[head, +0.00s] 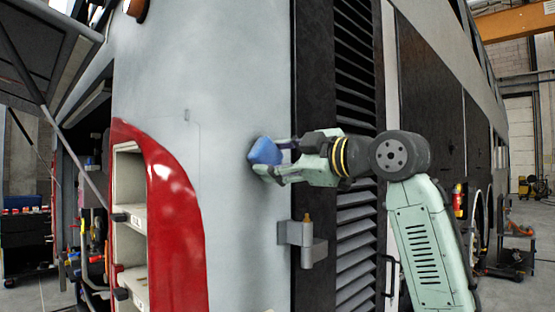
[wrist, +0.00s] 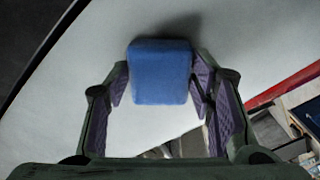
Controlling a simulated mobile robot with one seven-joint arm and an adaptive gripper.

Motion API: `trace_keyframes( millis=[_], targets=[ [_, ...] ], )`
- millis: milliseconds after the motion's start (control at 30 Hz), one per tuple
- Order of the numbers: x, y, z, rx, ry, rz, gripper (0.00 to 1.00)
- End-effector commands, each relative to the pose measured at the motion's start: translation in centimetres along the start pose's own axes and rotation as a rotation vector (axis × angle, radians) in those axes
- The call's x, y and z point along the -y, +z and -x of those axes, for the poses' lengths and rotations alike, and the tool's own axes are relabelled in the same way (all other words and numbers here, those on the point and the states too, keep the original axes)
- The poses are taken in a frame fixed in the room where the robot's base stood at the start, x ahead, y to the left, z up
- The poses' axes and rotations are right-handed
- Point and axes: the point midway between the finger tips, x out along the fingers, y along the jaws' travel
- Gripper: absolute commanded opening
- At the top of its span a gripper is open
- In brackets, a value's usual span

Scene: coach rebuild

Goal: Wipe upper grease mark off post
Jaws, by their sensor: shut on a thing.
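A blue sponge-like block (head: 265,151) is held between the fingertips of my gripper (head: 276,158) in the head view. The wrist view shows the blue block (wrist: 160,72) between the two purple-padded fingers of my gripper (wrist: 158,86). The block is at the pale grey post (head: 235,85) of the coach, and a dark shadow lies along its far edge in the wrist view. I cannot tell whether it touches the surface. No grease mark can be made out on the visible post; any mark behind the block is hidden.
A small grey bracket (head: 303,241) juts out below my gripper. Black louvres (head: 356,210) lie to the right, behind my arm. A red panel (head: 172,230) with open pale compartments is at the lower left. The post's face left of the block is clear.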

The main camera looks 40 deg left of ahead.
Motion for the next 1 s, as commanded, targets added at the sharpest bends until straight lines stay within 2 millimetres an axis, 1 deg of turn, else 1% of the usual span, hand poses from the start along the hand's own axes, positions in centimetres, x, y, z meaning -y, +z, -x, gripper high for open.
trace_keyframes(
  millis=[167,300,467,800,1000],
  targets=[
    [-1.3,-1.1,-0.1,-0.001,0.0,0.001,0.27],
    [-2.0,-1.7,-0.3,0.0,-0.001,0.001,0.27],
    [-2.5,-2.0,-0.3,-0.001,-0.001,0.0,0.27],
    [-4.6,-3.8,-0.6,-0.001,-0.001,0.001,0.27],
    [-4.9,-4.0,-0.4,-0.002,0.0,0.0,0.27]
  ],
)
